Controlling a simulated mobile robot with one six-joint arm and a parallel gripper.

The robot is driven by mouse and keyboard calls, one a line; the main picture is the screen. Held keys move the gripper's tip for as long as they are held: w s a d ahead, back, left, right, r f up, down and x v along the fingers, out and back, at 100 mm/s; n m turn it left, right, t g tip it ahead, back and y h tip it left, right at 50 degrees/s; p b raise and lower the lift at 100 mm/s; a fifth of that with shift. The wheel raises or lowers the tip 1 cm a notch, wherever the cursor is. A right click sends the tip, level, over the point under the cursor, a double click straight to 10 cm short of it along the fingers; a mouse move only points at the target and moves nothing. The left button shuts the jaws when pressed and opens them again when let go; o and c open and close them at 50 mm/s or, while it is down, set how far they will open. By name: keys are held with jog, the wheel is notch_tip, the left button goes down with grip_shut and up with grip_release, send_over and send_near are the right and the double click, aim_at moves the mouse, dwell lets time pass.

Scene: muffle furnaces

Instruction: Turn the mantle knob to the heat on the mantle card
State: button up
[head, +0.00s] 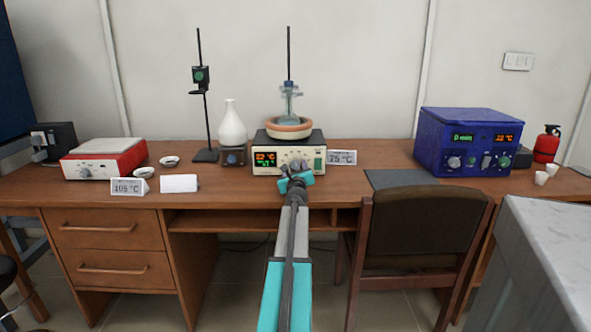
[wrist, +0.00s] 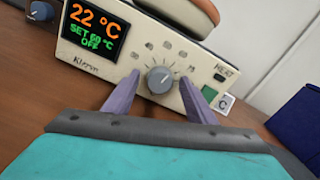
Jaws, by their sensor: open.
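The heating mantle (head: 265,139) is a cream box with an orange ring on top, at the middle of the desk. Its display (wrist: 95,27) shows 22 °C, a set line that seems to read 60 °C, and OFF. The grey mantle knob (wrist: 160,80) is on its front panel. My gripper (head: 296,170) is open in front of the panel. In the wrist view its two purple fingers (wrist: 160,84) appear on either side of the knob, with gaps; I cannot tell their depth exactly. The mantle card (head: 342,158), right of the mantle, reads 75 °C.
A red and white hotplate (head: 100,160) with a 105 °C card (head: 128,187) stands at left. A stand (head: 205,155) and a white flask (head: 231,125) are left of the mantle. A blue furnace (head: 430,150) stands right. A chair (head: 420,235) is at the desk front.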

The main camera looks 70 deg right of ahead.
jog(key=c, duration=1)
jog(key=shift+c, duration=0.2)
jog(key=shift+m, duration=0.3)
jog(key=shift+s+m+p, duration=0.1)
jog(key=shift+m+p, duration=0.45)
jog(key=shift+m, duration=0.65)
jog(key=shift+m+p, duration=0.4)
jog(key=shift+m, duration=1.1)
jog(key=o, duration=1)
jog(key=shift+o, duration=0.2)
